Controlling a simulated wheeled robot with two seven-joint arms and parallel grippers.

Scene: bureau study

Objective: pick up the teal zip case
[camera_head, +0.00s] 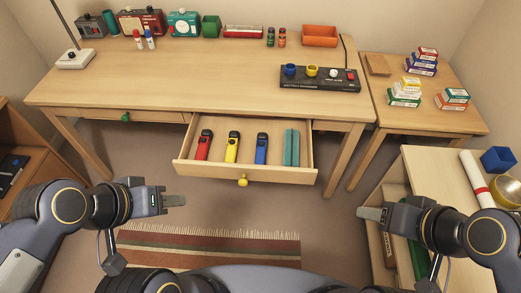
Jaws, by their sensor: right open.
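The teal zip case (291,147) appears to be the long narrow teal item at the right end of the open drawer (245,174). It lies lengthwise, front to back, and is clear of both grippers. My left gripper (174,200) is in front of the drawer's left side, low in the picture; its finger gap does not show clearly. My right gripper (370,213) is right of and nearer than the drawer, open and empty, pointing left.
Red (204,145), yellow (232,147) and blue (261,148) items share the drawer, left of the teal one. A yellow knob (243,182) is on the drawer front. The desk (200,75) overhangs behind. A striped rug (210,245) lies on the floor.

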